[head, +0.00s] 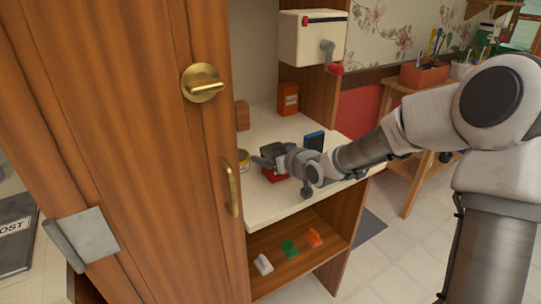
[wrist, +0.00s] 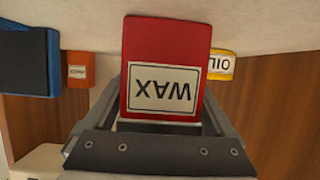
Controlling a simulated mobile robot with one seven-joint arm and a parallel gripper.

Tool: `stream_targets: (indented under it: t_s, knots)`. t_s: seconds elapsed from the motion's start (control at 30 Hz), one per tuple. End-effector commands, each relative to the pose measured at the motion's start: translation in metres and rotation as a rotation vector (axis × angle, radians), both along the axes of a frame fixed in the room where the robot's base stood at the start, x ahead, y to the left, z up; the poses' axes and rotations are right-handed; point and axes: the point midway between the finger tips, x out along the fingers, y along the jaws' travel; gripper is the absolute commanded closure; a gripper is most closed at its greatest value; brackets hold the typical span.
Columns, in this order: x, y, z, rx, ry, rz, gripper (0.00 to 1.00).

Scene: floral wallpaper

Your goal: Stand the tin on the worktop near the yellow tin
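A red tin (wrist: 165,45) with a white WAX label is between the two fingers of my gripper (wrist: 165,105) in the wrist view. The fingers lie close against its two sides. In the head view the red tin (head: 273,174) shows low beside my gripper (head: 268,158), over the pale worktop (head: 268,207). I cannot tell whether its base touches the worktop. The yellow tin (head: 243,157) stands to its left, partly hidden by the cabinet door. In the wrist view the yellow tin (wrist: 222,64), labelled OIL, appears inverted like the WAX label, behind and right.
A blue box (head: 314,141) stands right of my gripper, and an orange-red box (head: 288,98) stands farther back. A wooden block (head: 242,115) is behind the yellow tin. A tall wooden door (head: 130,150) closes off the left. The worktop's front is clear.

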Motion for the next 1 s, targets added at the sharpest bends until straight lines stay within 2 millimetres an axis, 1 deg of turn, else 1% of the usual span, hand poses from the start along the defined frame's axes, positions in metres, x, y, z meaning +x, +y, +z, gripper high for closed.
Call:
stream_targets:
  t_s: [0.27,0.4,0.57,0.8,1.0]
  knots:
    - [0.000,0.000,0.001,0.000,0.000,0.000,0.00]
    - [-0.002,-0.002,0.007,-0.001,-0.001,-0.001,0.00]
    - [-0.023,-0.017,0.018,-0.003,-0.001,-0.003,0.00]
    - [-0.061,-0.043,0.039,-0.003,-0.001,-0.003,0.00]
    - [-0.084,-0.058,0.048,-0.002,0.000,-0.002,0.00]
